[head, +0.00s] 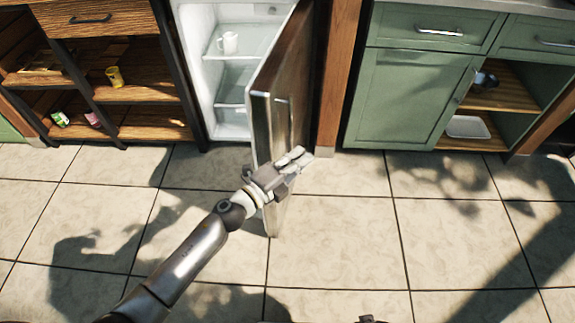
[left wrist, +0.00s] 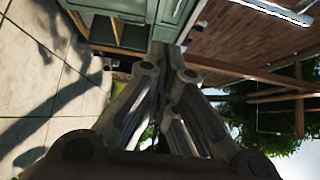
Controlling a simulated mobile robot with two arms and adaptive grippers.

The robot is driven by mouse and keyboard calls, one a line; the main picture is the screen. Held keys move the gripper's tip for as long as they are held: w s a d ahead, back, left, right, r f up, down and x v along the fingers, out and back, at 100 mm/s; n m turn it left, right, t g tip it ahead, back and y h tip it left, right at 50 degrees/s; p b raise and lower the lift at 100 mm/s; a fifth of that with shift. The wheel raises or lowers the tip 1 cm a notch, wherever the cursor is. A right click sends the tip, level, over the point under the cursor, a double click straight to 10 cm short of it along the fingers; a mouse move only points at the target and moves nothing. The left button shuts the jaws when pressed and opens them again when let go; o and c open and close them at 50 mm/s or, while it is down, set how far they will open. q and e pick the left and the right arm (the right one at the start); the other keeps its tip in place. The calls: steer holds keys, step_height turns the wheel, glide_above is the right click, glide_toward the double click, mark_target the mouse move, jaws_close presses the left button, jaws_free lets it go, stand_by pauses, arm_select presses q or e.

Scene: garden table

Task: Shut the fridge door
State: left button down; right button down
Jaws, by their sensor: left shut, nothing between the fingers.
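The fridge (head: 233,119) stands open at the back centre, with its white inside showing. Its door (head: 290,75) swings out toward me from the right side, its dark outer face turned right. A vertical handle shows on that face. My left gripper (head: 297,158) is shut and empty. It is in front of the lower part of the door with its fingers pointing right and hides some of it. I cannot tell whether it touches the door. In the left wrist view the shut fingers (left wrist: 165,75) show, but not the door.
Wooden shelves with a yellow cup (head: 115,77) are at left. A green cabinet (head: 410,98) and an open shelf with a tray (head: 468,127) are at right. The tiled floor (head: 340,230) in front is clear.

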arm_select(q)
steer(key=w, duration=0.2)
steer(key=w+a, duration=0.1)
steer(key=w, duration=0.1)
steer(key=shift+w+b, duration=0.2)
steer(key=shift+b, duration=0.1)
arm_select(e)
steer(key=shift+w+a+r, duration=0.1)
steer(key=shift+w+r, duration=0.75)
steer(key=shift+r, duration=0.05)
arm_select(q)
steer(key=shift+a, duration=0.25)
